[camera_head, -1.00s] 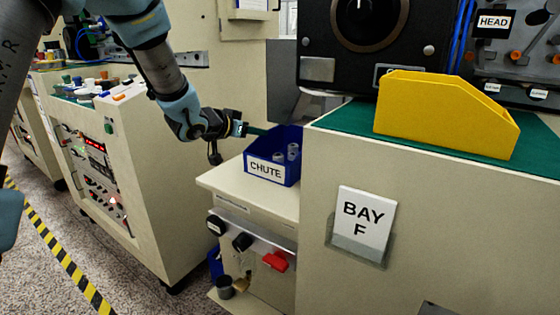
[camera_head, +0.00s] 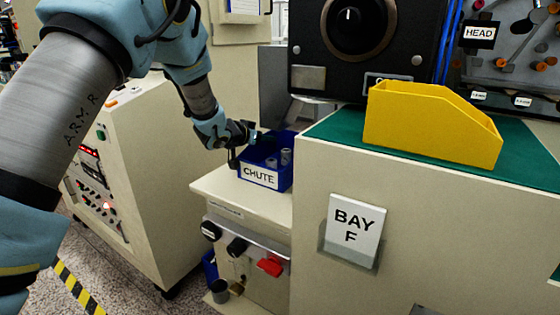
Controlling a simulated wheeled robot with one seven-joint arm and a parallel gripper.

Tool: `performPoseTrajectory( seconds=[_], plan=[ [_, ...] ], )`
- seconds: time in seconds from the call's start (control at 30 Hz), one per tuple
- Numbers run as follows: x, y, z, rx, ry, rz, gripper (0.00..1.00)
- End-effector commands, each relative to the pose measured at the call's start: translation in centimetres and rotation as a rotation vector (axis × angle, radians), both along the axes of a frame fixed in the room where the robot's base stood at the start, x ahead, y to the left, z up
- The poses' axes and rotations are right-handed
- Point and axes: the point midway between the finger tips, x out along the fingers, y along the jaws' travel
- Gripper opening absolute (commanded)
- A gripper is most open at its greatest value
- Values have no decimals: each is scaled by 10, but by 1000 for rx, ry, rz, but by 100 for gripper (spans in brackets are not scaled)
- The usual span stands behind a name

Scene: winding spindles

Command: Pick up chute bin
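The chute bin (camera_head: 262,175) is a small blue open bin with a white CHUTE label on its front. It stands upright on a cream ledge (camera_head: 225,190) left of the bay F cabinet. A few small grey cylindrical pieces (camera_head: 286,157) show inside it. My gripper (camera_head: 254,137) is at the bin's back left, at about rim height. The fingertips are small and partly hidden by the bin, so I cannot tell whether they are open, shut or touching the rim.
A yellow bin (camera_head: 430,125) stands on the green top of the bay F cabinet (camera_head: 315,180) at the right. A cream control cabinet (camera_head: 130,170) stands at the left. Knobs and a red handle (camera_head: 270,266) stick out below the ledge. A black machine (camera_head: 350,50) is behind.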

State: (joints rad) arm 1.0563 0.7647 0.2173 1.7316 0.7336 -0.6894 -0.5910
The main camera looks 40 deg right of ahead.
Motion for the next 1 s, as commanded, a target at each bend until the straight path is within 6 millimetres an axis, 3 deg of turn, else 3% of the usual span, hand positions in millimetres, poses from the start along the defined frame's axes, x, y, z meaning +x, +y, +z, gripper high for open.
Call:
performPoseTrajectory(
  seconds=[0.07, 0.43, 1.0],
  plan=[
    [0, 0, 0, 0, 0, 0, 40],
    [0, 0, 0, 0, 0, 0, 0],
    [0, 0, 0, 0, 0, 0, 0]
  ],
)
